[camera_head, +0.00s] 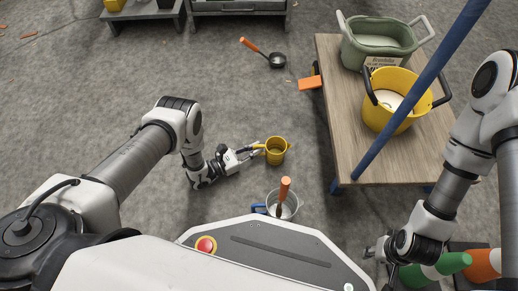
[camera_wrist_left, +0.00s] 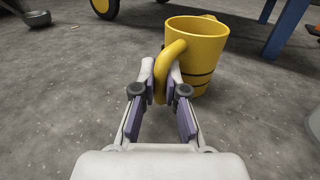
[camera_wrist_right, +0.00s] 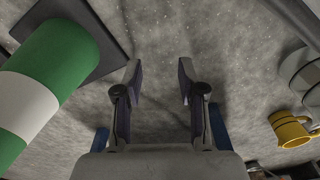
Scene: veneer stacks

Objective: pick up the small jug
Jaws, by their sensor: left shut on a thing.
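The small yellow jug (camera_head: 276,151) is upright on or just above the grey floor; I cannot tell which. In the left wrist view the jug (camera_wrist_left: 203,48) has its handle towards me. My left gripper (camera_head: 257,149) is shut on that handle, with one finger on each side of it, as the left wrist view (camera_wrist_left: 162,85) also shows. My right gripper (camera_wrist_right: 158,75) is open and empty, low at the right of the head view. The jug also shows at the right edge of the right wrist view (camera_wrist_right: 291,130).
A metal pot (camera_head: 290,203) with an orange-handled tool stands near my base. A wooden table (camera_head: 345,125) on blue legs bears a yellow bucket (camera_head: 378,118) and a green tub (camera_head: 360,52). A ladle (camera_head: 277,61) lies on the floor. Green-white (camera_wrist_right: 45,85) and orange cones are by my right gripper.

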